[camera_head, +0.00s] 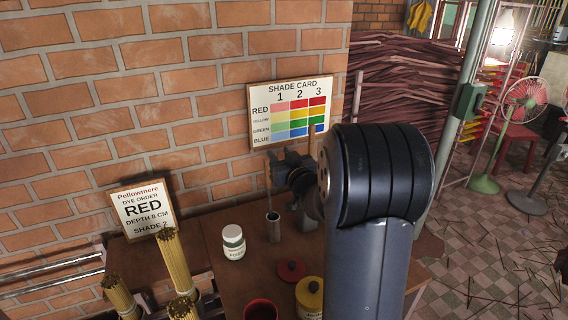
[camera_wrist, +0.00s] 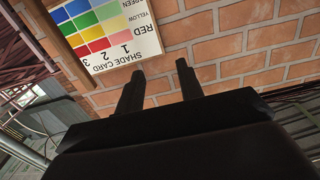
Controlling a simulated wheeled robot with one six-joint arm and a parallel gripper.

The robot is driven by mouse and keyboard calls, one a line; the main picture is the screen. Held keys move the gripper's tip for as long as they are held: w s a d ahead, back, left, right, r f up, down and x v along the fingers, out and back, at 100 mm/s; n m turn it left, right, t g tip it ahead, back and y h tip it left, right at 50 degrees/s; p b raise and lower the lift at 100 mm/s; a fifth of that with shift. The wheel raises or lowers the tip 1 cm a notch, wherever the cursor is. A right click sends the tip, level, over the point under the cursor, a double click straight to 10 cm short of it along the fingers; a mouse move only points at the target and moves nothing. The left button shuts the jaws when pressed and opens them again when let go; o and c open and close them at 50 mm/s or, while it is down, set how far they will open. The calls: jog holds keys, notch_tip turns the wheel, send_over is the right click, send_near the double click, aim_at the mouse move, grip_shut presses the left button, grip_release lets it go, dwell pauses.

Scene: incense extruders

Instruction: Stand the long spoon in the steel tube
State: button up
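The steel tube (camera_head: 273,228) stands upright on the brown table, its dark open mouth facing up. A thin upright rod (camera_head: 268,182), probably the long spoon, shows just above the tube's mouth; I cannot tell whether its lower end is inside. My gripper (camera_head: 282,166) is beside the rod's upper part, above the tube, partly hidden by my arm. In the wrist view my gripper's two fingers (camera_wrist: 160,88) are apart, with only brick wall visible between them. The spoon does not show in the wrist view.
A white lidded jar (camera_head: 233,243) stands left of the tube. A grey container (camera_head: 305,220) is close on its right. Red (camera_head: 291,270) and yellow (camera_head: 310,290) lidded pots are in front. Incense bundles (camera_head: 174,265) stand at left. The shade card (camera_head: 290,112) hangs behind.

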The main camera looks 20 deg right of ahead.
jog(key=shift+s, duration=1.05)
jog(key=shift+w, duration=0.1)
jog(key=p, duration=0.2)
send_over(266, 162)
jog(key=shift+d+f, duration=0.35)
jog(key=shift+f, duration=0.15)
jog(key=shift+f+b, duration=0.25)
jog(key=shift+b, duration=0.15)
jog(key=shift+s+r+p, duration=0.2)
jog(key=shift+r+p, duration=0.05)
jog(key=shift+p, duration=0.05)
